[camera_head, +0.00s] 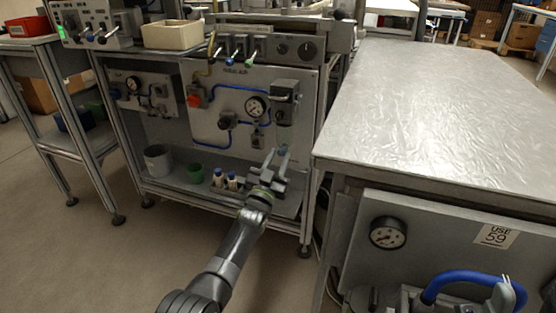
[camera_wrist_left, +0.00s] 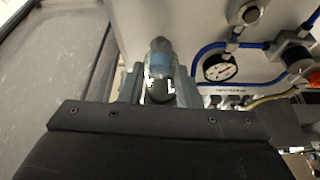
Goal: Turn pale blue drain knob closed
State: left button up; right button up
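The pale blue drain knob (camera_wrist_left: 160,62) hangs under the grey filter bowl on the air panel. In the left wrist view it shows between the fingertips. In the head view it is a small pale spot (camera_head: 283,151), partly hidden by the gripper. My left gripper (camera_head: 275,163) has come up from below and in front, with a finger on each side of the knob. In the left wrist view the gripper (camera_wrist_left: 160,85) looks open around it, with narrow bright gaps; contact is not clear. My right gripper is not seen.
A pressure gauge (camera_head: 255,107) and blue tubing are on the panel (camera_head: 205,132) left of the filter unit (camera_head: 284,100). Bottles (camera_head: 225,181) and cups stand on the shelf below. A metal-topped bench (camera_head: 440,110) is close on the right. The floor at left is clear.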

pick_arm(q)
grip_shut()
jog(key=shift+d+f+n+t+y+b, duration=0.1)
jog(key=shift+n+t+y+b, duration=0.25)
jog(key=shift+n+y, duration=0.55)
jog(key=shift+n, duration=0.9)
jog(key=n+y, duration=0.2)
jog(key=n, duration=0.1)
jog(key=shift+d+r+n, duration=0.1)
jog(key=shift+r+n, duration=0.1)
jog(key=shift+n, duration=0.1)
jog(key=shift+n+y, duration=0.4)
jog(key=shift+n, duration=0.2)
jog(key=shift+o, duration=1.8)
grip_release()
